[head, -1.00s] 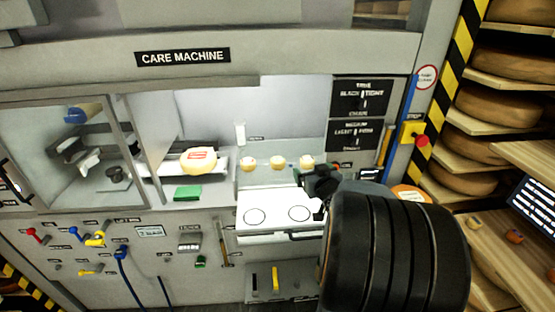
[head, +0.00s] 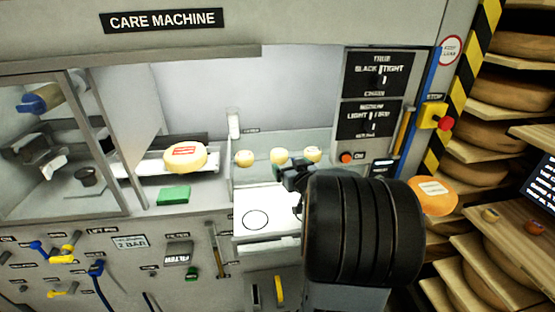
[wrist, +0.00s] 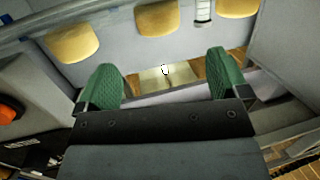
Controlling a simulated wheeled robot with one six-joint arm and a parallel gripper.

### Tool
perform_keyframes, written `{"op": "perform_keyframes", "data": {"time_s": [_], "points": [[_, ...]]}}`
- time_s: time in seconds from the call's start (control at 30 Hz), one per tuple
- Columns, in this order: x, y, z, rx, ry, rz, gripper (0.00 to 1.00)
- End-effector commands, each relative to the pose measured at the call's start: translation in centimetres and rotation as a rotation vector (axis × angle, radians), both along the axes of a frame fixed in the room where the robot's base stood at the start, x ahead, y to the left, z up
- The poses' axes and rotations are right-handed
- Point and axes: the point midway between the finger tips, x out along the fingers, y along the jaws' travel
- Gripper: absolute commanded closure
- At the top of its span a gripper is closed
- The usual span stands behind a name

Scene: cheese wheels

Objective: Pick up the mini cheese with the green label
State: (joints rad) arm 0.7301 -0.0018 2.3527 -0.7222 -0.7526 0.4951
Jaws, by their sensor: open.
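Three pale yellow mini cheeses stand in a row at the back of the machine's open bay: a left one (head: 244,158), a middle one (head: 279,156) and a right one (head: 313,154). Their labels are too small to read in the head view, so I cannot tell which is green. The wrist view shows three cheeses along its top (wrist: 72,43) (wrist: 158,18) (wrist: 236,8), with no labels visible. My gripper (wrist: 165,76) is open and empty, its green pads apart. In the head view my gripper (head: 293,178) is near the middle and right cheeses, partly hidden by my arm.
A white tray with ring marks (head: 247,203) lies below the cheeses. A larger cheese with a red label (head: 185,157) sits left, above a green block (head: 173,195). An orange button (head: 347,158) and control panels are right. Shelves of big cheese wheels (head: 495,98) stand far right.

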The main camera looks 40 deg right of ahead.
Motion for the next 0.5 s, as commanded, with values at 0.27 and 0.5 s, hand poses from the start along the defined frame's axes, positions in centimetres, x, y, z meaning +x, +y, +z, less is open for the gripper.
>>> {"op": "perform_keyframes", "data": {"time_s": [0.27, 0.5], "points": [[4.3, -1.2, -0.6, 0.002, 0.000, 0.000, 0.07], [5.6, -1.4, -0.8, 0.000, 0.001, 0.001, 0.07]]}}
